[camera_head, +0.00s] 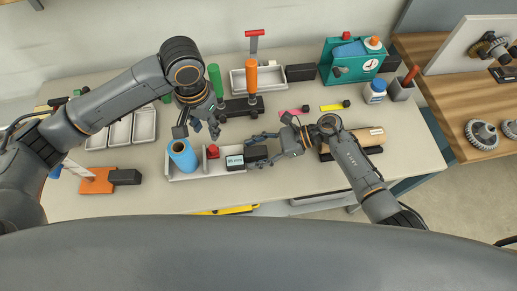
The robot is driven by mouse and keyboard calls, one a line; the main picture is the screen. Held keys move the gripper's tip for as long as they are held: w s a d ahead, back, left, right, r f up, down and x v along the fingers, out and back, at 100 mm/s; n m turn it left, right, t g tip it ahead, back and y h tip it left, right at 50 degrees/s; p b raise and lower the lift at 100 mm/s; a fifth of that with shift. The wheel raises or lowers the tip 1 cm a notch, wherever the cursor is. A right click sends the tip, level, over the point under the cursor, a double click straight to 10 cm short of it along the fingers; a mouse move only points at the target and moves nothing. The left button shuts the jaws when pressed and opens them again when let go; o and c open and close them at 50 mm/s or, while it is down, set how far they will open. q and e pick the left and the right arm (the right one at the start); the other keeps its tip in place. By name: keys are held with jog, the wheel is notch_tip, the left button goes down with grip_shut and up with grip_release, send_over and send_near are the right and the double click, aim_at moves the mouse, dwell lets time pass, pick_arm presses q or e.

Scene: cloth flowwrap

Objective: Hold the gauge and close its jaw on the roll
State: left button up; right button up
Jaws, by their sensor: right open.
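The gauge (215,176) is a long pale tray-like body on the bench with a lit display (235,161) that seems to read 85 mm. A red block (212,151) sits on it left of the display, and a dark block (256,153) is at its right end. The blue roll (183,155) stands upright at its left end. My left gripper (204,127) is open above and behind the roll and red block, apparently holding nothing. My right gripper (257,149) is open, its fingers around the dark end block; contact cannot be told.
Grey bins (121,130) and an orange block (97,181) are at left. A brown cylinder (360,138) lies at right. The bench's front edge is close.

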aim_at(212, 148)
grip_shut()
pick_arm(q)
jog(key=m, duration=0.3)
jog(key=f+m, duration=0.1)
jog(key=m, duration=0.3)
jog(key=f+m, duration=0.1)
jog(key=m, duration=0.2)
jog(key=shift+m, duration=0.4)
jog(key=shift+f, duration=3.9)
grip_shut()
